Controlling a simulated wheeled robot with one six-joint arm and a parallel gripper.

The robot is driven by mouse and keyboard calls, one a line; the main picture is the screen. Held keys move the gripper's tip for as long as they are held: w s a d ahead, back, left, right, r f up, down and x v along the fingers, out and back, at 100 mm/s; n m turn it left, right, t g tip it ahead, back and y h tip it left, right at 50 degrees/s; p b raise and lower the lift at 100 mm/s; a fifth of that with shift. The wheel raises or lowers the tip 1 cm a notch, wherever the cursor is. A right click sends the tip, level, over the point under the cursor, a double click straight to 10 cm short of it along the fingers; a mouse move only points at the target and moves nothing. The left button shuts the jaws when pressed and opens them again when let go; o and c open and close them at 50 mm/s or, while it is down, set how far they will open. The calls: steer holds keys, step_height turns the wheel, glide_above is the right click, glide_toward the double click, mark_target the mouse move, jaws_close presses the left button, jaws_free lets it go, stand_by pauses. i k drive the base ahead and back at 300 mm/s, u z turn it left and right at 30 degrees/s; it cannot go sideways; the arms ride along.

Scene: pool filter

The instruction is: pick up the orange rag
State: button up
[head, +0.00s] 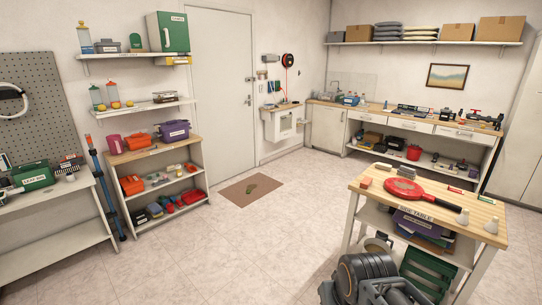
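I cannot make out an orange rag for certain. A small orange-red folded or block-like piece (365,183) lies at the left end of the wooden side table (400,202); it is too small to tell whether it is cloth. Orange items also sit on the left shelf unit: one orange container (138,141) on its top and an orange bin-like thing (131,185) on the shelf below. Dark grey rounded arm parts, which look like mine, show at the bottom edge before the side table. No gripper fingers can be made out.
A brown mat (238,192) lies before the door. The tiled floor (235,250) is clear between the left shelf unit and the side table. A workbench (420,122) lines the back right.

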mark_target(367, 181)
steer(key=z, duration=0.3)
steer(key=i, duration=2.65)
steer(key=z, duration=0.65)
steer(key=i, duration=0.35)
steer(key=z, duration=0.25)
